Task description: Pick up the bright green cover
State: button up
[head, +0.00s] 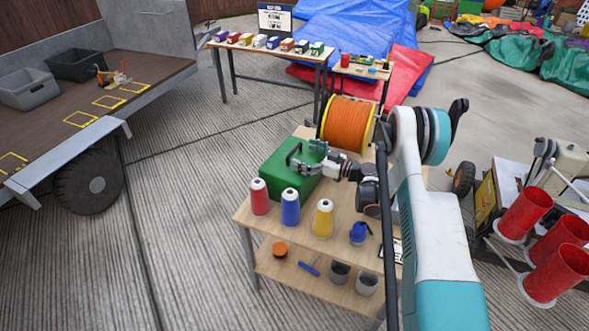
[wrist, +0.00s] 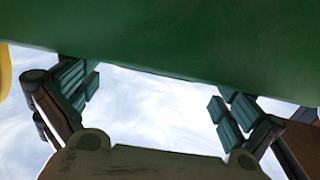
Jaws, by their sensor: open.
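The bright green cover (head: 275,168) is a box-shaped piece on the wooden table, behind the thread cones. My gripper (head: 306,157) is open at the cover's upper right side in the head view. In the wrist view the cover (wrist: 190,40) fills the top of the picture as a dark green surface. The two fingers of my gripper (wrist: 155,98) stand apart below its edge, with sky between them. I cannot tell whether the fingers touch the cover. Part of the cover is hidden behind my gripper.
Red (head: 259,197), blue (head: 290,207) and yellow (head: 323,219) thread cones stand along the table's (head: 262,222) front. A large orange spool (head: 349,122) stands behind my gripper. A blue bottle (head: 358,233) is at the right. Open concrete lies to the left.

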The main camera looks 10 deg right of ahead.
aim_at(294, 150)
jog(key=b+x, duration=0.1)
jog(key=x, duration=0.3)
jog(key=c, duration=1.4)
jog(key=shift+c, duration=0.6)
jog(key=shift+r, duration=0.15)
